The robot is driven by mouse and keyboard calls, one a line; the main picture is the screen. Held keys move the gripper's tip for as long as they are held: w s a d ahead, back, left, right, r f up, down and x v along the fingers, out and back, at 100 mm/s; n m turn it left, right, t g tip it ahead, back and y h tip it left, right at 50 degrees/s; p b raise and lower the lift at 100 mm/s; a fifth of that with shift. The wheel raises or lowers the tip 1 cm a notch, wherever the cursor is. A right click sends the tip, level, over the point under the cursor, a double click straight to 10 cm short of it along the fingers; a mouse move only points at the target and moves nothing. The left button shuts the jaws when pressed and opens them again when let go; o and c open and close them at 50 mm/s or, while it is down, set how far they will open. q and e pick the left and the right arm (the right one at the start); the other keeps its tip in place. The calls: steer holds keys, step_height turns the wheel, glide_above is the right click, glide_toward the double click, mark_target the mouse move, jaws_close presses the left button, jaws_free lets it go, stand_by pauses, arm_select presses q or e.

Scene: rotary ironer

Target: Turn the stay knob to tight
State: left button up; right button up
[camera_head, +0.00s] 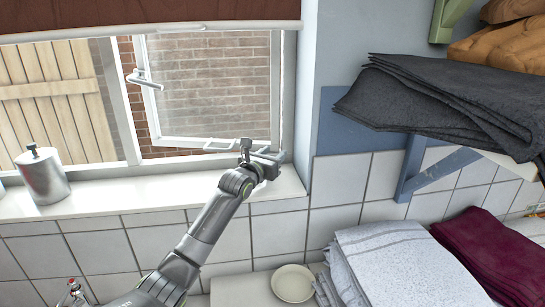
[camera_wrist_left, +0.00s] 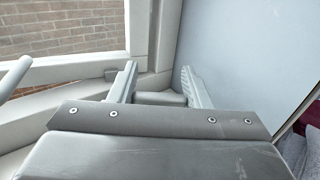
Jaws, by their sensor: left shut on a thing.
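My left gripper (camera_head: 266,157) is at the lower right corner of the open window (camera_head: 208,85), just above the sill. In the left wrist view its two fingers (camera_wrist_left: 158,78) stand on either side of a small grey block, the stay knob (camera_wrist_left: 161,98), and are shut on it. The knob is mostly hidden by the gripper in the head view, and its turn position cannot be read. My right gripper is not in view.
A metal canister (camera_head: 43,177) stands on the white sill (camera_head: 120,199) at the left. A shelf bracket (camera_head: 432,172) and dark folded cloth (camera_head: 440,100) are at the right. Folded towels (camera_head: 400,265) and a pale bowl (camera_head: 293,283) lie below.

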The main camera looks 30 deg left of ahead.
arm_select(q)
steer(key=o, duration=1)
steer(key=s+b, duration=0.5)
steer(key=s, duration=1.2)
steer(key=shift+s+a, duration=0.15)
steer(key=shift+s, duration=0.05)
steer(key=shift+c, duration=0.5)
